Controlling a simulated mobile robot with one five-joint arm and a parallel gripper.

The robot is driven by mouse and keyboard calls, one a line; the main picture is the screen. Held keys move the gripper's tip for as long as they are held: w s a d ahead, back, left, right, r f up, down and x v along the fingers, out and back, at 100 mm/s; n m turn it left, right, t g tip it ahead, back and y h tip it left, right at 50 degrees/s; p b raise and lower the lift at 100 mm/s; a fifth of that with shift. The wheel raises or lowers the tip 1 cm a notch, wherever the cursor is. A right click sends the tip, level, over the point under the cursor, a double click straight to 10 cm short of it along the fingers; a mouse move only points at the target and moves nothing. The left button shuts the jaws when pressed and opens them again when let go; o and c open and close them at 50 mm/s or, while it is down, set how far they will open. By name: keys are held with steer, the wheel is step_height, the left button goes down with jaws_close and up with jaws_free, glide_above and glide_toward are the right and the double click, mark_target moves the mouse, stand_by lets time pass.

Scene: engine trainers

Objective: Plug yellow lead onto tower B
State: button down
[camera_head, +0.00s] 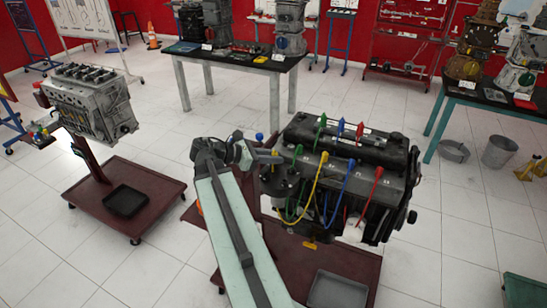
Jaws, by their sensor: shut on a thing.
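My gripper (275,158) is just above the round dark distributor cap (283,182) at the left end of the black engine. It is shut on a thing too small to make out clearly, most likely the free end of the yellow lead. I cannot make out tower B or whether the held end touches a tower.
Green (298,153), blue (347,178) and red (370,190) leads hang close by on the engine (398,185). A grey tray (338,290) lies on the red stand below. Another engine (90,103) stands at left, with clear floor between.

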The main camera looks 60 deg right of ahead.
steer(key=shift+r+p, duration=3.65)
steer(key=shift+p, duration=0.05)
steer(key=shift+f, duration=0.15)
steer(key=shift+f+b, duration=2.7)
steer(key=shift+b, duration=0.15)
steer(key=shift+f+b, duration=0.75)
steer(key=shift+r+p, duration=3.6)
steer(key=shift+r, duration=0.05)
steer(key=shift+f, duration=0.2)
steer(key=shift+f+b, duration=2.7)
steer(key=shift+b, duration=0.15)
